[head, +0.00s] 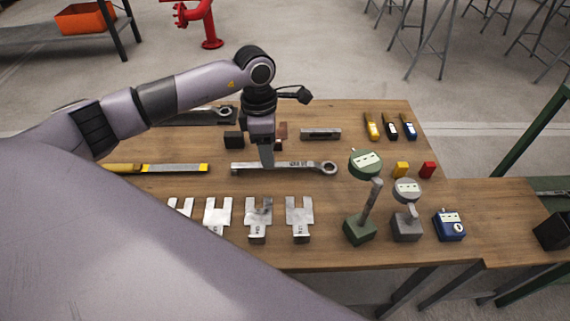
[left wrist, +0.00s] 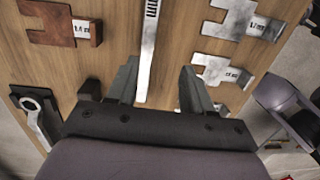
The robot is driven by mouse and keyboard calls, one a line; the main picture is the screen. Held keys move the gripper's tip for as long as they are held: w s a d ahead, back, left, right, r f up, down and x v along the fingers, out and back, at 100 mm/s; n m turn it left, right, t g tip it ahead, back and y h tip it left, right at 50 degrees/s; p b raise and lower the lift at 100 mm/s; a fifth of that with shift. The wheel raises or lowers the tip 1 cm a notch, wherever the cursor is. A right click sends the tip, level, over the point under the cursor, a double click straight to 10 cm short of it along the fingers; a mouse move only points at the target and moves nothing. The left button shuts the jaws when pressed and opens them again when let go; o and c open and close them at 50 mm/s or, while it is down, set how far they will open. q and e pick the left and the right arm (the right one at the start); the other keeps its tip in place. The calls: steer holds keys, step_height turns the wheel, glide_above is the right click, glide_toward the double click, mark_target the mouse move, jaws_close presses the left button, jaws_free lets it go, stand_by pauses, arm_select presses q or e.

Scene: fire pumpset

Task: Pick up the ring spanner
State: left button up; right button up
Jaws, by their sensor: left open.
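A long silver spanner (head: 290,167) lies flat across the middle of the table, its ring end at the right. My left gripper (head: 266,160) points down over the left part of its shank. In the left wrist view, the shank (left wrist: 147,45) shows between the two open fingers of the gripper (left wrist: 158,85), nearer the left finger. Whether the fingers touch it or stay above it I cannot tell. A second spanner with a ring end (head: 222,112) lies on a dark holder at the back. My right gripper is not in view.
Several flat metal gauges (head: 217,215) lie along the front. A green dial gauge stand (head: 360,228), a grey one (head: 407,225) and a blue device (head: 450,226) stand at the front right. A yellow-ended bar (head: 180,168) lies to the left. Dark and brown blocks (head: 234,138) sit behind.

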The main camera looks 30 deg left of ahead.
mark_target(284, 167)
arm_select(q)
steer(key=shift+w+a+r+y, duration=0.1)
steer(key=shift+w+a+y, duration=0.15)
steer(key=shift+a, duration=0.25)
steer(key=shift+w+a+r+y, duration=0.1)
steer(key=shift+a+y, duration=0.15)
steer(key=shift+a, duration=0.25)
steer(key=shift+a+f, duration=0.2)
steer(key=shift+a, duration=0.05)
steer(key=f, duration=0.6)
steer(key=shift+d+f, duration=0.2)
steer(key=shift+d, duration=0.2)
jaws_close()
